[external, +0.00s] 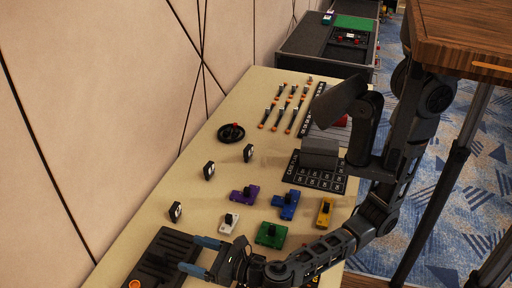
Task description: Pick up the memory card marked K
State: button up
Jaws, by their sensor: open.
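Three small dark upright pieces with pale faces stand along the wall side of the table: a near one (175,211), a middle one (209,170) and a far one (249,152). Their markings are too small to read, so I cannot tell which thing is the memory card marked K. I see nothing held between the fingers.
Purple (247,191), blue (288,198), white (229,228), green (266,239) and yellow (325,213) blocks with dark knobs stand beside my arm. A black ring (231,133) and several orange-ended cables lie farther back. A wooden tabletop (470,35) rises at right.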

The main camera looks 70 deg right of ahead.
jog(key=w+d+f+m+g, duration=0.1)
jog(key=w+d+m, duration=0.1)
jog(key=m, duration=0.4)
jog(key=w+d+f+m+g+h+p, duration=0.1)
jog(key=w+d+m, duration=0.1)
jog(key=d+m, duration=0.3)
jog(key=w+d+f+m+g+p, duration=0.1)
jog(key=w+d+m, duration=0.2)
jog(key=m, duration=0.5)
jog(key=shift+w+d+f+m+h, duration=0.1)
jog(key=shift+d+f+m+h, duration=0.25)
jog(key=shift+d, duration=0.25)
jog(key=w+d+r+n+g+p, duration=0.1)
jog(key=w+d+r+n+p, duration=0.15)
jog(key=d+n, duration=0.95)
jog(key=w+d+r+n+p, duration=0.1)
jog(key=w+d+n+p, duration=0.35)
jog(key=d, duration=1.45)
jog(key=n+b, duration=0.2)
send_near(205, 170)
jog(key=shift+g, duration=0.3)
jog(key=w+d+f, duration=0.2)
jog(key=w+d, duration=0.1)
jog(key=shift+w+f, duration=0.2)
jog(key=shift+w, duration=0.05)
jog(key=shift+w+d+f, duration=0.1)
jog(key=shift+w+f, duration=0.2)
jog(key=shift+f, duration=0.15)
jog(key=shift+b+x, duration=1.75)
jog(key=shift+x, duration=1.8)
